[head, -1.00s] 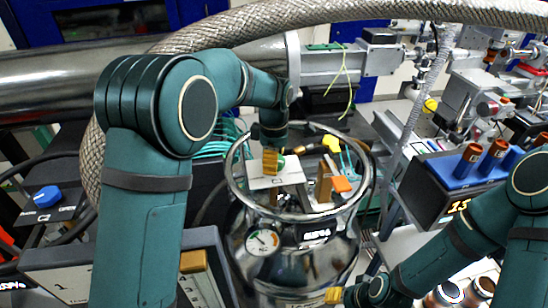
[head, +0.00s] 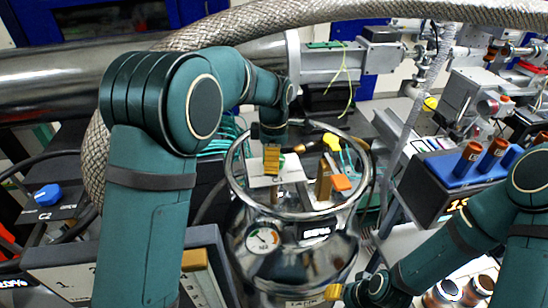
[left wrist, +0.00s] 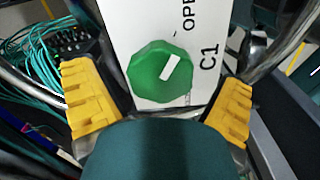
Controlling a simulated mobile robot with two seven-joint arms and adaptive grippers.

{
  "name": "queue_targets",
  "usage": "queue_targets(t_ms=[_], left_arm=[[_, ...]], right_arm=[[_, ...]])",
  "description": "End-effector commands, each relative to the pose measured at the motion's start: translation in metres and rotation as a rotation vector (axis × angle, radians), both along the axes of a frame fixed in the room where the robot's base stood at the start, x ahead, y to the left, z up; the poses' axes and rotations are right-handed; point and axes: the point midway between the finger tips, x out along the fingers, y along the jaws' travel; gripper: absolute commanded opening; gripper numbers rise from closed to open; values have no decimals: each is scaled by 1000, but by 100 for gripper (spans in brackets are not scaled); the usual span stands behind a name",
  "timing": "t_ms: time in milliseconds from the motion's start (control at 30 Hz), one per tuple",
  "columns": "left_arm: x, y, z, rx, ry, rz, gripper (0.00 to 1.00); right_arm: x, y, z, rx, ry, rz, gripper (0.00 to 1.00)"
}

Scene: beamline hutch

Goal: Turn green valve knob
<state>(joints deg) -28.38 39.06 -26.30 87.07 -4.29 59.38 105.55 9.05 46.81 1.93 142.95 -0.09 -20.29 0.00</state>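The green valve knob (left wrist: 161,70) sits on a white plate (left wrist: 120,18) marked C1 with part of the word "OPEN" visible. Its white pointer mark is tilted up and right in the left wrist view. My left gripper (left wrist: 159,98) is open, with one yellow fingertip on each side of the knob and a visible gap to both. In the head view my left gripper (head: 272,160) points down at the plate and hides most of the knob (head: 282,161). My right gripper (head: 334,291) is low beside the steel vessel; its opening cannot be made out.
The vessel's steel ring (head: 236,190) surrounds the plate. An orange-handled part (head: 341,183) and a yellow part (head: 331,142) are close to the right. A blue C2 knob (head: 47,195) is at far left. A braided hose (head: 330,12) arches above.

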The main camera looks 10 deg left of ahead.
Motion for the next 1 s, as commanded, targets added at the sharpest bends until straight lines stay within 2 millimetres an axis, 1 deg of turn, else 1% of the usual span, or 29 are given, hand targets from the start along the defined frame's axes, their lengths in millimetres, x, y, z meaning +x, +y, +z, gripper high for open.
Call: queue_targets(t_ms=[233, 367, 467, 700, 800, 900, 1000], left_arm=[[0, 0, 0, 0, 1, -1, 96], [0, -1, 10, 0, 0, -1, 96], [0, -1, 26, -1, -2, -2, 96], [0, 0, 76, -1, -3, -1, 96], [0, 0, 93, -1, -3, -1, 96], [0, 0, 106, 0, -1, 0, 96], [0, 0, 115, 0, -1, 0, 96]], right_arm=[[0, 0, 0, 0, 0, 0, 47], [0, 0, 0, 0, 0, 0, 47], [0, 0, 0, 0, 0, 0, 47], [0, 0, 0, 0, 0, 0, 47], [0, 0, 0, 0, 0, 0, 47], [0, 0, 0, 0, 0, 0, 47], [0, 0, 0, 0, 0, 0, 47]])
